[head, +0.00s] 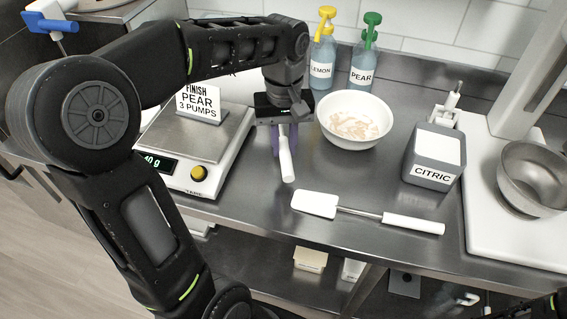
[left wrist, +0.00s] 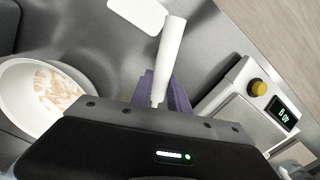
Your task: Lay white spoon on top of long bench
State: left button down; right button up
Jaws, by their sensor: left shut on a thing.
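My left gripper (head: 283,138) points down over the long steel bench (head: 400,262), between the scale and the bowl. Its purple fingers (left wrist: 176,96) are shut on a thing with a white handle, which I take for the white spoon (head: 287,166). The handle sticks out toward the bench's front edge, and it also shows in the left wrist view (left wrist: 170,48). The spoon's other end is hidden by the gripper. I cannot tell whether the spoon touches the bench. My right gripper is not in view.
A scale (head: 228,166) with a sign stands left, a white bowl (head: 328,138) of pale residue right. A white spatula (head: 360,211) lies near the front edge. A CITRIC container (head: 431,172), two pump bottles (head: 323,74) and a steel bowl (head: 530,185) stand farther off.

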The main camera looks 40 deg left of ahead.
aim_at(284, 144)
pick_arm(q)
jog(key=shift+f, duration=1.45)
jog(key=shift+f, duration=1.85)
jog(key=shift+f, duration=0.3)
jog(key=c, duration=1.3)
grip_release()
jog(key=shift+o, duration=0.2)
jog(key=shift+r, duration=0.1)
notch_tip(284, 144, up, 12)
jog(key=shift+w+a+r, duration=0.1)
jog(key=shift+w+r, duration=0.05)
jog(key=shift+r, duration=0.1)
